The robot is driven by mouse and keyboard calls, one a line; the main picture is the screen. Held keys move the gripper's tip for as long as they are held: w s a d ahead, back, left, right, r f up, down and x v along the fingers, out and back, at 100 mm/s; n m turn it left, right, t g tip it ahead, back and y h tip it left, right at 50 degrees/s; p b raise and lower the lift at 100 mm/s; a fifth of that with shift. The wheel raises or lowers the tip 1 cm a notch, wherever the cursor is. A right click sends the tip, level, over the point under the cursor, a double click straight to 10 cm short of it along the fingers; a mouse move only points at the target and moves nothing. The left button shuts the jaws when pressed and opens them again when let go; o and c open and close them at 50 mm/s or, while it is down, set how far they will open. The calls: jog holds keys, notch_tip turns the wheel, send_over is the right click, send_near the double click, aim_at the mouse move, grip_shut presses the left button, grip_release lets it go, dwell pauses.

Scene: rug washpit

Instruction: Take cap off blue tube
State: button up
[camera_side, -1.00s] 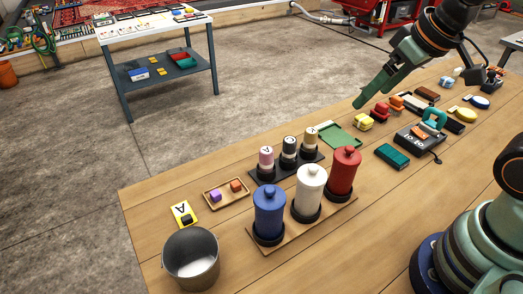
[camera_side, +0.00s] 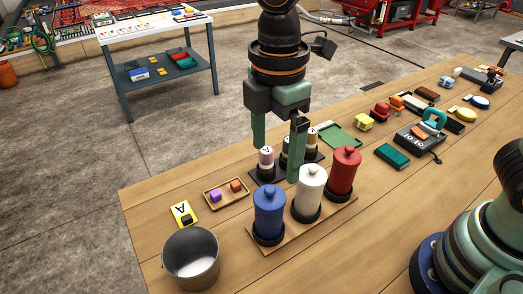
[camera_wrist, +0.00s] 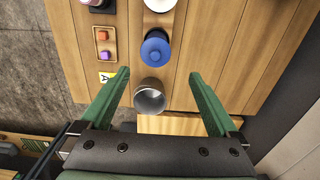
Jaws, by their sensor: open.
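The blue tube (camera_side: 269,217) stands upright at the left end of a row of three, its blue knobbed cap (camera_side: 269,193) on top. It also shows from above in the wrist view (camera_wrist: 155,48). The white tube (camera_side: 308,197) and red tube (camera_side: 343,175) stand beside it, also capped. My gripper (camera_side: 277,163) is open and empty, above and behind the tubes in the side view. In the wrist view my gripper (camera_wrist: 163,100) has its fingers spread wide, with the blue tube beyond their tips. One finger hides part of the small bottles behind.
A metal bucket (camera_side: 190,262) stands at the table's front left. A small tray (camera_side: 226,194) with two cubes and a yellow card (camera_side: 184,213) lie left of the tubes. Small labelled bottles (camera_side: 266,163) stand behind. A teal block (camera_side: 392,156) lies to the right.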

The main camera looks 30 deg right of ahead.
aim_at(270, 189)
notch_tip(270, 189, down, 4)
jog(key=shift+w+f, duration=0.2)
jog(key=shift+f, duration=1.1)
jog(key=shift+w+f, duration=0.2)
jog(key=shift+f, duration=1.05)
jog(key=c, duration=1.5)
